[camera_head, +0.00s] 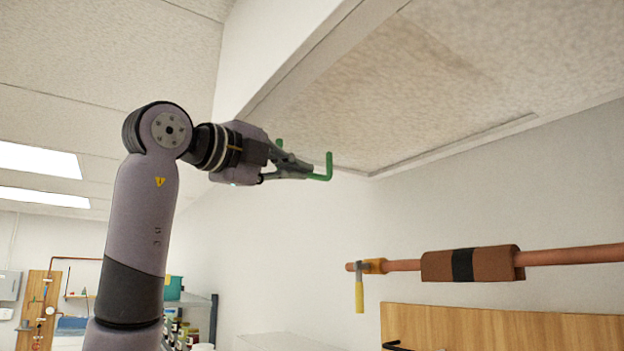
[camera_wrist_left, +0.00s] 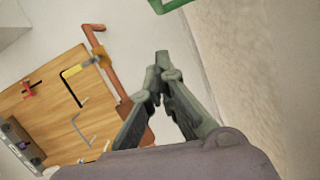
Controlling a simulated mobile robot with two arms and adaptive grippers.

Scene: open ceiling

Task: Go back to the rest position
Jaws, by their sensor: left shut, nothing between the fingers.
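My left arm rises from the bottom left of the head view, and its gripper (camera_head: 308,172) is raised near the ceiling, pointing right. The left gripper is shut and empty; in the left wrist view its fingertips (camera_wrist_left: 162,62) meet near the middle. A green bent handle (camera_head: 328,168) shows right by the fingertips in the head view, partly hidden by the gripper. In the left wrist view the green handle (camera_wrist_left: 170,4) is at the top edge, apart from the fingertips. My right gripper is in neither view.
A recessed ceiling opening (camera_head: 440,90) lies above and right of the gripper. A copper pipe (camera_head: 575,256) with a brown wrap (camera_head: 490,264) and a yellow-handled valve (camera_head: 359,295) runs at the right, above a wooden board (camera_head: 500,328). A shelf (camera_head: 205,303) with jars stands low behind my arm.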

